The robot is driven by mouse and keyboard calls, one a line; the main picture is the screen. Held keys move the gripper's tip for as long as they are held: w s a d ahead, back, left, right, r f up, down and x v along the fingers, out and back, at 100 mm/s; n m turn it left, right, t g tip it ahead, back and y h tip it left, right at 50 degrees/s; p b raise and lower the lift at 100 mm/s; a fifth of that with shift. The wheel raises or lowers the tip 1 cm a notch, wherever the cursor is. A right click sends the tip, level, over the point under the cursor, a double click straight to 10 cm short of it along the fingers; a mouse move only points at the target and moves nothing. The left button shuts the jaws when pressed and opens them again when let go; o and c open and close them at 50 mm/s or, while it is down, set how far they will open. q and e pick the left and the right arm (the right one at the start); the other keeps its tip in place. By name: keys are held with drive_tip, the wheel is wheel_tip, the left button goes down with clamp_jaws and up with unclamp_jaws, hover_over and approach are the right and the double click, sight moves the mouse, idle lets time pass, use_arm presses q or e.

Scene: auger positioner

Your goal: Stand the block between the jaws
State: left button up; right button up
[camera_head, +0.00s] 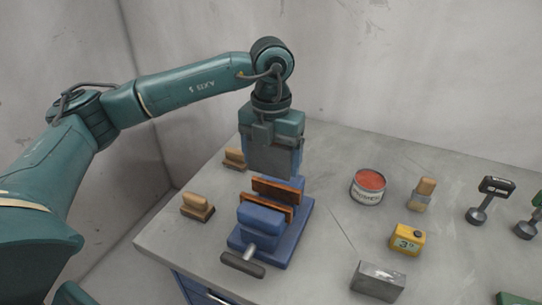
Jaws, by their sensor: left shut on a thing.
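My left gripper (271,152) points down over the vise and is shut on a grey block-like thing. Fingers and held block look alike in grey, so I cannot tell where one ends and the other begins. Its lower edge appears just above or behind the rear jaw; the exact gap is not clear. The blue vise (262,221) has two brown-faced jaws, a rear one (278,191) and a front one (266,207), with a narrow gap between them. The vise handle (243,264) points to the front. My right gripper is not in view.
Wooden-handled brushes (197,206) (234,158) lie left of the vise on the grey table (330,240). Right of it are a red-topped tin (368,187), another wooden-handled tool (424,193), a yellow timer (408,239), a grey metal block (378,281) and black-headed tools (489,200).

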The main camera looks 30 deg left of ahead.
sight(272, 174)
use_arm(q)
drive_tip(key=shift+r, duration=0.15)
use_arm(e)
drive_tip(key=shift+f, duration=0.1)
use_arm(q)
drive_tip(key=shift+b, duration=0.3)
drive_tip(key=shift+f+b, duration=0.5)
drive_tip(key=shift+f, duration=0.25)
drive_tip(key=shift+f+b, duration=0.45)
drive_tip(key=shift+f, duration=0.05)
drive_tip(key=shift+f+b, duration=0.8)
drive_tip(key=shift+f, duration=0.4)
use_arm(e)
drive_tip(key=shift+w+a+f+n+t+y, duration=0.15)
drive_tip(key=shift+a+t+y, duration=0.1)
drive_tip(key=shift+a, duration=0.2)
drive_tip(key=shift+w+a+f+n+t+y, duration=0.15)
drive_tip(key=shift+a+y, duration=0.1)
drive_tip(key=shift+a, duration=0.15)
